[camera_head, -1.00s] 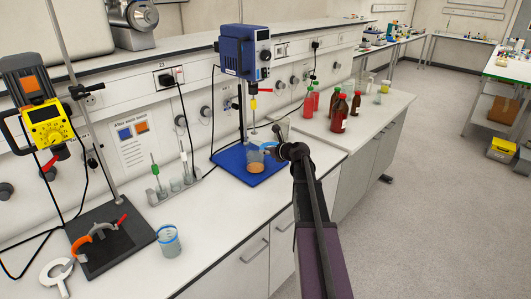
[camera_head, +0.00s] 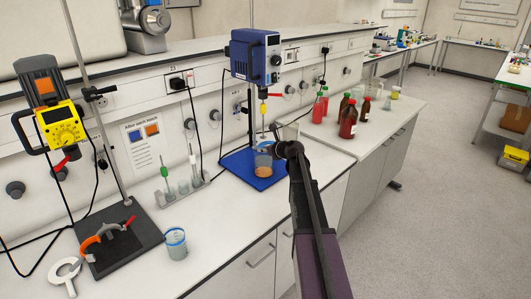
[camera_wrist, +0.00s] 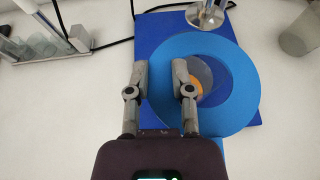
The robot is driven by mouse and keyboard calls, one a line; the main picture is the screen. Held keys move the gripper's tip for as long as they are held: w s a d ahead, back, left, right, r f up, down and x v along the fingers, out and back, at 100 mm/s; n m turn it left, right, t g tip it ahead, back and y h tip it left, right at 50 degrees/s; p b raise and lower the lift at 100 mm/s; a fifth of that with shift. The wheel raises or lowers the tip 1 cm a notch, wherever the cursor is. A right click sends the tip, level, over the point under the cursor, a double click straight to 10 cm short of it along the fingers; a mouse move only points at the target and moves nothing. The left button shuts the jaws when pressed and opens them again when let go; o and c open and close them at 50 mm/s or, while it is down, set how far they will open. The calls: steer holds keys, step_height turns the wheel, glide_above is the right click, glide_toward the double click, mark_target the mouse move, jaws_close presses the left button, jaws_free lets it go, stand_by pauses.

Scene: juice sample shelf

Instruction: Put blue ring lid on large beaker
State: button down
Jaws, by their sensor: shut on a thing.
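The blue ring lid (camera_wrist: 240,110) is a flat wide ring. My gripper (camera_wrist: 161,75) is shut on the left side of its band in the wrist view. In the wrist view the ring overlaps the large beaker; the beaker's orange-brown contents (camera_wrist: 205,92) show through the ring's hole. In the head view the clear large beaker (camera_head: 263,162) stands upright on the blue stand base (camera_head: 250,178), just left of my gripper (camera_head: 277,147). The lid (camera_head: 264,145) shows as a small blue patch near the beaker's top. I cannot tell whether lid and rim touch.
A blue overhead stirrer (camera_head: 255,55) with its rod stands behind the beaker. Glassware in a rack (camera_head: 182,188), a blue-rimmed beaker (camera_head: 176,244) and a clamp stand (camera_head: 118,240) are to the left. Red and brown bottles (camera_head: 348,118) stand on the right.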

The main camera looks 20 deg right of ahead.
mark_target(264, 161)
steer(key=shift+w+a, duration=0.3)
steer(key=shift+w, duration=0.6)
steer(key=shift+w+a, duration=0.25)
steer(key=shift+w, duration=0.65)
steer(key=shift+f+b, duration=0.9)
steer(key=shift+w+f+b, duration=0.15)
steer(key=shift+f+b, duration=0.45)
steer(key=shift+c, duration=2.2)
jaws_free()
